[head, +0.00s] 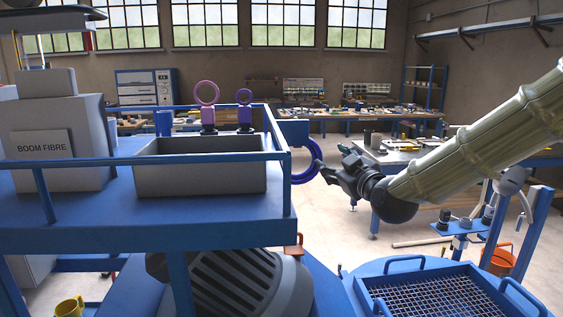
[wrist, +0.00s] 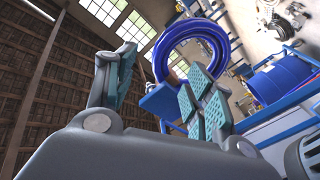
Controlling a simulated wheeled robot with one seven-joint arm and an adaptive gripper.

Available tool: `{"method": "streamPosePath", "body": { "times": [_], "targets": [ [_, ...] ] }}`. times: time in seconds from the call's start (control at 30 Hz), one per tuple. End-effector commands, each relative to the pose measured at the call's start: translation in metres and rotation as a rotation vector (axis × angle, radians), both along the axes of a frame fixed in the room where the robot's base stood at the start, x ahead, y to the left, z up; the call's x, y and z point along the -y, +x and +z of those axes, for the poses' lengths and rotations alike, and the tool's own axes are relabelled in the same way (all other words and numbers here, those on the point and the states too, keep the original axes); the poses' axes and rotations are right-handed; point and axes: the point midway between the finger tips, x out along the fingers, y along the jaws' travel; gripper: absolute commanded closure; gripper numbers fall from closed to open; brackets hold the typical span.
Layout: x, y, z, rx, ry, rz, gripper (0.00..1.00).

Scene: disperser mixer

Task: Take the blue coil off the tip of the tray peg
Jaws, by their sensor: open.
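The blue coil (head: 303,179) hangs upright at the right end of the blue platform, beside a blue block (head: 294,131). The peg tip is not clear in either view.
A grey open bin (head: 200,180) stands on the platform inside a blue rail (head: 200,158). A mesh-topped blue frame (head: 440,297) is at lower right. Workbenches line the back.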

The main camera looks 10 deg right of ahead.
Motion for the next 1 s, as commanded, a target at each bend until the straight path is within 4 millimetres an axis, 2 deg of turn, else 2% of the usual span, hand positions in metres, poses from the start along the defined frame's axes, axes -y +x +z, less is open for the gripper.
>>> {"method": "streamPosePath", "body": {
  "times": [0.27,0.8,1.0],
  "targets": [
    [-0.001,0.013,0.001,0.0,0.0,-0.002,0.45],
    [-0.018,0.078,0.001,-0.002,0.001,0.0,0.45],
    [-0.022,0.097,0.001,0.0,0.0,0.0,0.45]
  ]
}}
